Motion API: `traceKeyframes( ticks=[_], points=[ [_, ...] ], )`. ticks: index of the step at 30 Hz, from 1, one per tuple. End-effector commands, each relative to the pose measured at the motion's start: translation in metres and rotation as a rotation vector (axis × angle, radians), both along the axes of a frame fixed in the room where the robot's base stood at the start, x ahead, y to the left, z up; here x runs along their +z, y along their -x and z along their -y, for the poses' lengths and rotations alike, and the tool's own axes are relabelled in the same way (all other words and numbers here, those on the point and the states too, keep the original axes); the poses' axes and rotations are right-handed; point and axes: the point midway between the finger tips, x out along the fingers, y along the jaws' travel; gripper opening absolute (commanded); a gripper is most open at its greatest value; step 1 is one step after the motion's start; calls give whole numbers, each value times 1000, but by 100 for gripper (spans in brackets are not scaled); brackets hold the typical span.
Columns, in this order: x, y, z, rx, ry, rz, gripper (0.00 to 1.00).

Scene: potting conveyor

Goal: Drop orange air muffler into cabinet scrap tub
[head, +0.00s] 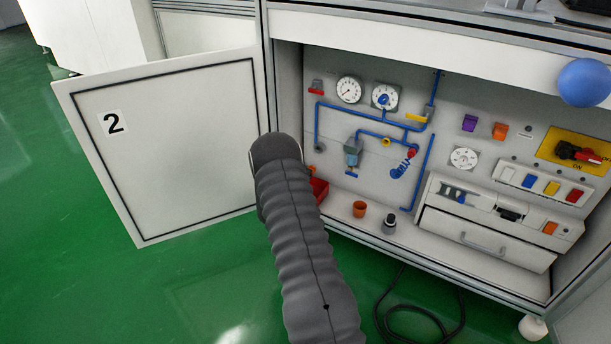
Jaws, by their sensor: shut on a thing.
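A red tub (320,190) stands on the cabinet floor at the left. Only its right part shows, because my dark grey ribbed arm covers the rest. A small orange piece (320,175) shows at the tub's top edge; I cannot tell if it is the air muffler, or whether it lies in the tub or above it. A small orange cup-shaped thing (360,209) stands on the cabinet floor right of the tub. My arm reaches up towards the cabinet's left side. My gripper is hidden behind the arm, so its fingers and anything in them do not show.
The cabinet door (180,150), marked 2, stands open at the left. A small grey and black part (390,223) stands near the cabinet's front edge. Blue pipes (365,112) and gauges (349,90) cover the back wall. A cable (415,310) lies on the green floor.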

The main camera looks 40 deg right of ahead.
Motion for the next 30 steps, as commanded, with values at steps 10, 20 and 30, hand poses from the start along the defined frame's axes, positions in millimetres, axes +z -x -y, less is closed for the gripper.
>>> traceKeyframes(
  ticks=[10, 20, 30],
  points=[
    [0, 0, 0, 0, 0, 0, 45],
    [0, 4, -10, 1, -1, -2, 45],
    [3, 28, -69, 3, 0, -2, 45]
  ],
)
